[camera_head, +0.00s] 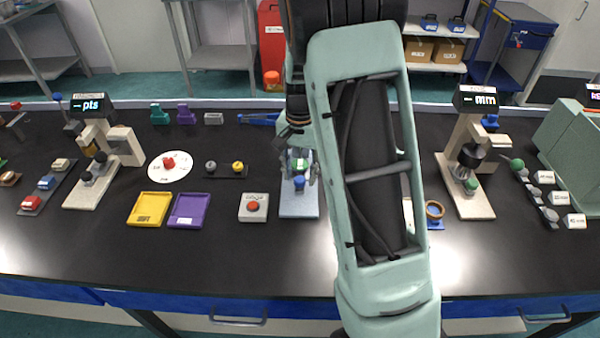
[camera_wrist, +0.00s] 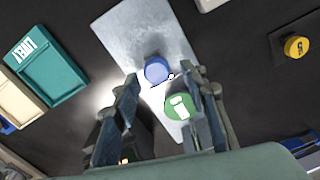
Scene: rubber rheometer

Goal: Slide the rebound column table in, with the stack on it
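A pale grey plate (camera_head: 299,210), apparently the sliding table, lies on the black bench below my gripper. It also shows in the wrist view (camera_wrist: 130,32). A blue knob (camera_wrist: 158,69) stands on it and shows in the head view (camera_head: 299,183). Beside the knob is a round green-topped piece (camera_wrist: 180,106) with a white mark, seen between my fingers; it may be the stack. My gripper (camera_wrist: 160,76) is open, its fingers apart on either side of the knob in the picture. I cannot tell the height gap or any contact. The column itself is hidden by my arm.
A grey box with a red button (camera_head: 253,207) stands left of the plate, beside purple (camera_head: 187,211) and yellow (camera_head: 150,209) trays. A small plate with a yellow knob (camera_head: 238,167) lies behind them. A gauge reading mm (camera_head: 470,185) stands right. The front bench strip is clear.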

